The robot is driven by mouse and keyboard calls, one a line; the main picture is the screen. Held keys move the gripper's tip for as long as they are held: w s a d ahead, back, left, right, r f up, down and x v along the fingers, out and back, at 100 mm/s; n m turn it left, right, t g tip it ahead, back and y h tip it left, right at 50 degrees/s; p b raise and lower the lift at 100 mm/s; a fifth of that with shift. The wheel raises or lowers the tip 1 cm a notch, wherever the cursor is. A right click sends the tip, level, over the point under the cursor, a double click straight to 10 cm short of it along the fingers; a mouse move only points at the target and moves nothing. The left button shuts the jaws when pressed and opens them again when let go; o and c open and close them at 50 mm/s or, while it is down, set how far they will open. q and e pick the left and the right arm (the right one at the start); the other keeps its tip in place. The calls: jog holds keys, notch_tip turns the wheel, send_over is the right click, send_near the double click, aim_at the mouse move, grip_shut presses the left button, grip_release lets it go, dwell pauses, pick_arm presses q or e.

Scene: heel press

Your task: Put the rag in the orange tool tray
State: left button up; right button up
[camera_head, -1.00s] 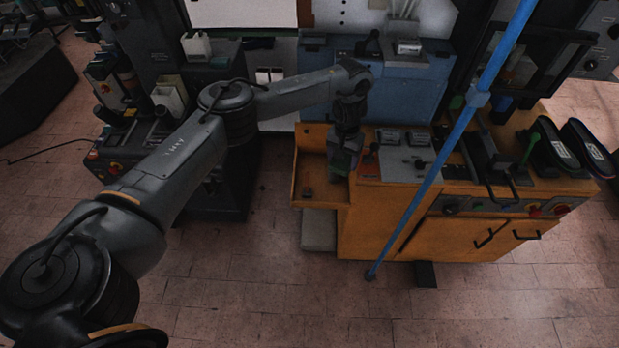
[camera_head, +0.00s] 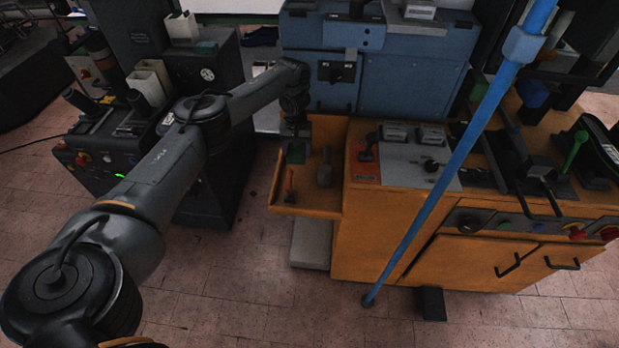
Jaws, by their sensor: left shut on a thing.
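The orange tool tray (camera_head: 318,212) sticks out at the left end of the orange machine, with low side walls. My left gripper (camera_head: 296,138) points down over the back left part of the tray. It is shut on a dark green piece that looks like the rag (camera_head: 295,154). The rag hangs just below the fingers, over or inside the tray; I cannot tell whether it touches the tray floor. The fingertips are small and dark. My right gripper is not in view.
A red-handled tool (camera_head: 290,184) and a grey tool (camera_head: 324,170) lie in the tray. The orange machine (camera_head: 385,235) stands right of it, with levers on top. A blue pole (camera_head: 455,165) slants across the view. A blue cabinet (camera_head: 410,85) stands behind.

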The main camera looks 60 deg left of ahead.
pick_arm(q)
jog(key=b, duration=0.4)
send_over(298, 176)
notch_tip(298, 176, down, 6)
jog(key=shift+s+r, duration=0.1)
jog(key=shift+r, duration=0.15)
notch_tip(298, 176, down, 4)
jog(key=b, duration=0.4)
jog(key=shift+f, duration=0.2)
jog(key=o, duration=1.1)
jog(key=shift+f, duration=0.1)
notch_tip(298, 176, up, 11)
jog(key=p, duration=0.9)
jog(key=shift+f, duration=0.15)
jog(key=shift+r+p, duration=0.8)
jog(key=shift+r, duration=0.05)
